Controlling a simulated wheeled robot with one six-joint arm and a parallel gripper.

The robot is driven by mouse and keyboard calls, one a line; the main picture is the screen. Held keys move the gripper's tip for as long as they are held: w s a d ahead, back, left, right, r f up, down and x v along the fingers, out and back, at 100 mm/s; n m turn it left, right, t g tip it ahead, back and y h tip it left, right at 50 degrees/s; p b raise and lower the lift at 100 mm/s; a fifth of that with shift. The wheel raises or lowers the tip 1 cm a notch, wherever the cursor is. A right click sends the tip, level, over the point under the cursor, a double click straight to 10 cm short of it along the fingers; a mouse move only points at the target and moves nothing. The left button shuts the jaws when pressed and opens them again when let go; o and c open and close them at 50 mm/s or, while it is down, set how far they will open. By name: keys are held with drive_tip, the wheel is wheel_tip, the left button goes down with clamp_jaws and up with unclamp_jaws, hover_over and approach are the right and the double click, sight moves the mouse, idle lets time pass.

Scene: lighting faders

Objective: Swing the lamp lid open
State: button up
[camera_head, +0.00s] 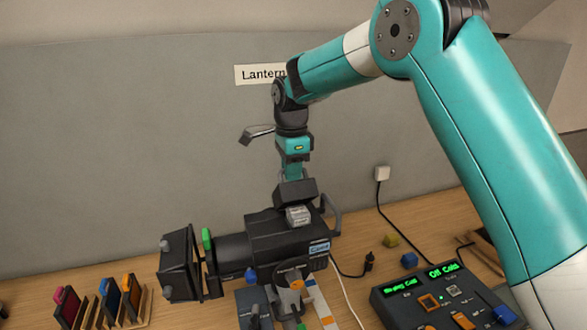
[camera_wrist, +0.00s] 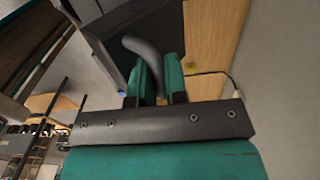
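My gripper (camera_head: 293,178) points down onto this piece from above. In the wrist view, the two teal fingers (camera_wrist: 160,80) stand close together against a dark box face (camera_wrist: 135,30).
A control panel (camera_head: 440,295) with green displays stands at the right front. Coloured filter frames (camera_head: 110,300) stand at the left. A wall sign (camera_head: 262,74) reads "Lantern". Bench behind the lamp is mostly clear.

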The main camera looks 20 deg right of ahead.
drive_tip(key=w+f+p, duration=0.1)
drive_tip(key=w+p, duration=0.1)
drive_tip(key=w, duration=0.4)
drive_tip(key=shift+w+f+p, duration=0.25)
drive_tip(key=shift+f+p, duration=0.15)
idle(0.6)
drive_tip(key=o, duration=1.6)
drive_tip(key=shift+o, duration=0.6)
drive_tip(key=shift+f, duration=0.1)
drive_tip(key=shift+w, duration=0.1)
